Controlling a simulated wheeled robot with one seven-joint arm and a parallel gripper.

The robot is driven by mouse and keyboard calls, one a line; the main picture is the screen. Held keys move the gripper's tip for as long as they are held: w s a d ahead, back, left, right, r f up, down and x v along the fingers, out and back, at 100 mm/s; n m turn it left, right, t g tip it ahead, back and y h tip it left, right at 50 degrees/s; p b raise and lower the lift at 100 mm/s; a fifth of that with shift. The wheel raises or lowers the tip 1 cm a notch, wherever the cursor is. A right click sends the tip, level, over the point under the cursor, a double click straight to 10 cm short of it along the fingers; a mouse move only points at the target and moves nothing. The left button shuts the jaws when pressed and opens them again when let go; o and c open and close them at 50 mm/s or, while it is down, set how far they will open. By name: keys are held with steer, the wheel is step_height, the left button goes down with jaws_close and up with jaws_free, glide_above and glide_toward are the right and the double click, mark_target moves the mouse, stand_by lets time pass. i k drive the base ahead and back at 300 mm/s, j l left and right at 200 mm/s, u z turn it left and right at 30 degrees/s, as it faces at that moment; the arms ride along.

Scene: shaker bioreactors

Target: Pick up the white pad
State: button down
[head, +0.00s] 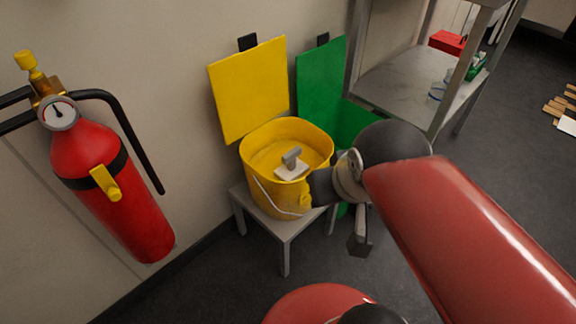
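A green bin (357,121) with a raised lid stands behind. A fire extinguisher (105,180) is at left, a metal shelf (405,82) at right.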

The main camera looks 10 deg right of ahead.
mark_target(293, 168)
steer(key=z, duration=1.9)
steer(key=k+j+z, duration=0.95)
steer(key=k, duration=0.25)
steer(key=k+j, duration=0.1)
steer(key=k, duration=0.25)
steer(key=k+j, duration=0.1)
steer(key=k, duration=0.25)
